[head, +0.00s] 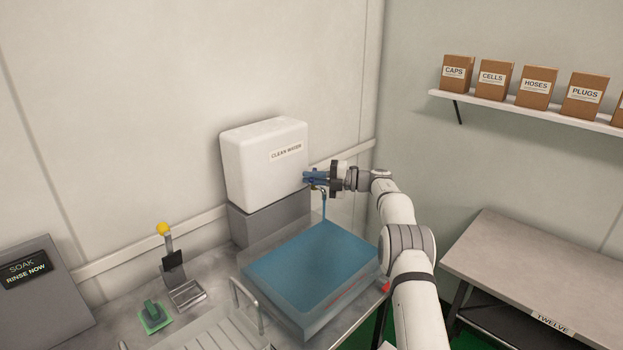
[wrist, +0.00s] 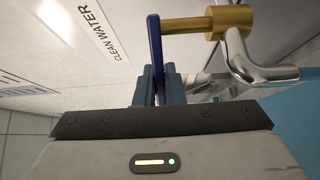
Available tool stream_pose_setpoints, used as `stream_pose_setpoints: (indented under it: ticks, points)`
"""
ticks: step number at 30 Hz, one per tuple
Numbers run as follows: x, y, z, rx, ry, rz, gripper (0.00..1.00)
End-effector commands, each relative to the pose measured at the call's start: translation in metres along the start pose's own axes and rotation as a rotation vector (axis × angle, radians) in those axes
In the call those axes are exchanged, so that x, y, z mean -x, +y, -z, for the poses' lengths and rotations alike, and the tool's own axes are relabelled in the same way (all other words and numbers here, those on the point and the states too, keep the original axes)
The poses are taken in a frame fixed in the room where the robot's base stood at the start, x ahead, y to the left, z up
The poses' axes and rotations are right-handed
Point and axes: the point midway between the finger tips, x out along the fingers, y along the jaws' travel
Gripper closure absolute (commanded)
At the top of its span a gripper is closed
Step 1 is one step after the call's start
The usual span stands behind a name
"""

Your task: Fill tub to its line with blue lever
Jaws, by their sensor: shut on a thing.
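My gripper (head: 316,178) is shut on the blue lever at the tap of the white clean water tank (head: 262,165). In the wrist view my gripper's fingers (wrist: 158,88) close on the flat blue lever (wrist: 154,45), which joins a brass valve (wrist: 210,22) with a bent metal spout (wrist: 245,62). A thin stream of water (head: 323,207) falls from the spout into the clear tub (head: 318,325). Blue water (head: 312,262) covers the tub's inside. A short red mark (head: 353,290) shows on the tub's near right side; whether the water is level with it I cannot tell.
A wire rack (head: 215,335) stands left of the tub. A yellow-knobbed stand (head: 163,230), a green object (head: 152,312) and a panel reading SOAK, RINSE NOW (head: 28,268) are further left. A grey table (head: 540,280) and a shelf of boxes (head: 530,108) are right.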

Motion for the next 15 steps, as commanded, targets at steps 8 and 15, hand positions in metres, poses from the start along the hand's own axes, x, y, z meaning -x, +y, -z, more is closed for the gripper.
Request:
stream_pose_setpoints:
  ticks: [8,15]
  points:
    - [-0.0001,-0.0011,0.0007,-0.002,0.003,0.001,0.9]
    - [0.0045,-0.0007,-0.0012,-0.001,-0.005,0.001,0.71]
